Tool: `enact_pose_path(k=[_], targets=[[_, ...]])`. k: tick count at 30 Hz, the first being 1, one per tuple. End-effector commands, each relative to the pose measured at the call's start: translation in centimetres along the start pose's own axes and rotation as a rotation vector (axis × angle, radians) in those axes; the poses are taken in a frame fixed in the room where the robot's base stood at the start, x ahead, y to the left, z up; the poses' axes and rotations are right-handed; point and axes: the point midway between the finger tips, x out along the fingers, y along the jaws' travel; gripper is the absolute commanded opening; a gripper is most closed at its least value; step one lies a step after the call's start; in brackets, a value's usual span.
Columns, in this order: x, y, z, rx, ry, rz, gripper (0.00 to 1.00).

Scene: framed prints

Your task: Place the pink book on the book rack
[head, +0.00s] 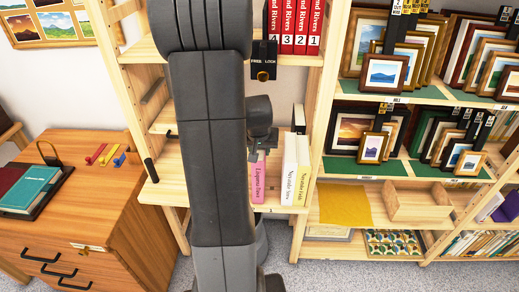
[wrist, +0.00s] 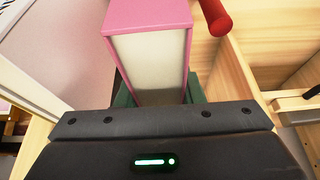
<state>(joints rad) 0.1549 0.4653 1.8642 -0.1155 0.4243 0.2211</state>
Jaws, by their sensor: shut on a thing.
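The pink book (head: 257,180) is upright, spine outward, in the lower bay of the wooden book rack (head: 275,209). My gripper (head: 262,146) is above it and shut on its upper part. In the wrist view the pink book (wrist: 147,60) shows its pink cover edges and pale pages between my green finger pads. Its bottom is close to the shelf board; I cannot tell whether it touches. Two pale yellow-white books (head: 296,172) stand just to its right, with a narrow gap. My arm hides the part of the rack to the left.
Red numbered books (head: 296,27) stand on the shelf above. A red rod-like thing (wrist: 213,15) is close beside the book in the wrist view. Framed prints (head: 382,75) fill the shelves at right. A wooden cabinet (head: 85,200) with teal and red books stands at left.

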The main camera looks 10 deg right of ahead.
Motion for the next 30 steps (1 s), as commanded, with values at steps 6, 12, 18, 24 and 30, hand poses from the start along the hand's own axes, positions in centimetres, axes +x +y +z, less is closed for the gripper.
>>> enact_pose_path(k=[6, 12, 18, 24, 30], targets=[[0.2, 0.0, 0.1, 0.000, 0.000, 0.000, 0.56], [0.2, 0.0, 0.1, 0.000, 0.000, 0.000, 0.56], [-0.4, 0.0, -0.1, 0.000, 0.002, 0.000, 0.56], [-3.1, 0.0, -0.1, -0.001, 0.005, -0.001, 0.56], [-6.7, 0.0, -0.1, -0.001, 0.006, -0.001, 0.56]])
